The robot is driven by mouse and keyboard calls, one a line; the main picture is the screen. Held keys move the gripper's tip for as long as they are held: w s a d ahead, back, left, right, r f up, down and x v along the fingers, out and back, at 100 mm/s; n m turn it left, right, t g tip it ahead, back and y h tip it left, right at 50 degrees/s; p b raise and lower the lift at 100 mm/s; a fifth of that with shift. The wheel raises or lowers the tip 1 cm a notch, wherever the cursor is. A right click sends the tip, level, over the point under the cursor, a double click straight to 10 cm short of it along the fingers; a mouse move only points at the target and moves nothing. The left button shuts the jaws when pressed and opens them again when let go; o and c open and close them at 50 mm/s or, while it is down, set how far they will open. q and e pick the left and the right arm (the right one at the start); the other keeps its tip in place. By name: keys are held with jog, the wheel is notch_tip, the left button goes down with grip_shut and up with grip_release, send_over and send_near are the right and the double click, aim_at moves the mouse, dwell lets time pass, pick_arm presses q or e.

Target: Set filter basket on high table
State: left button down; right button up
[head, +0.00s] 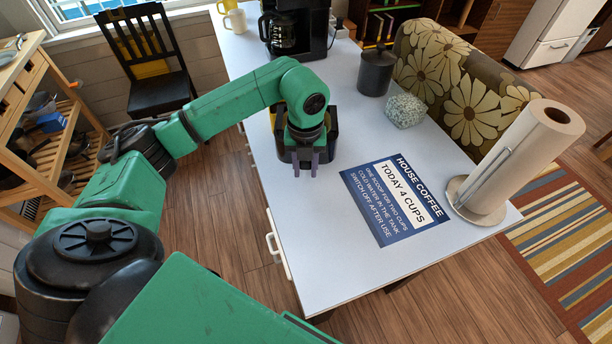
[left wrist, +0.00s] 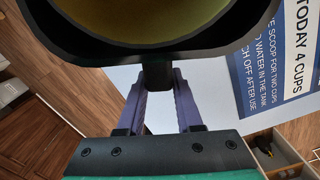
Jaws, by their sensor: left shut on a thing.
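The filter basket (head: 331,130) is a black round cup, mostly hidden behind my wrist in the head view. In the left wrist view the filter basket (left wrist: 150,48) fills the top, with a yellowish inside and a short dark handle toward me. My left gripper (head: 306,164) has its purple fingers shut on that handle; the left gripper also shows in the left wrist view (left wrist: 158,80). The basket is over the left part of the white high table (head: 330,255). I cannot tell whether it touches the top. My right gripper is not in view.
On the table are a coffee maker (head: 297,30), a dark canister (head: 375,72), a speckled box (head: 405,110), a blue sign (head: 395,200) and a paper towel roll (head: 525,150). A black chair (head: 150,60) stands left. The table's front left is clear.

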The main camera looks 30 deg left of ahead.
aim_at(304, 189)
pick_arm(q)
jog(key=f, duration=0.2)
jog(key=f+p, duration=0.1)
jog(key=f, duration=0.1)
jog(key=shift+s+a+f, duration=0.1)
jog(key=shift+s+a, duration=0.1)
jog(key=shift+s, duration=0.05)
jog(key=shift+f, duration=0.3)
jog(key=shift+w+d+f, duration=0.1)
jog(key=shift+w+f, duration=0.05)
jog(key=shift+f, duration=0.05)
jog(key=c, duration=0.6)
grip_release()
jog(key=shift+r, duration=0.1)
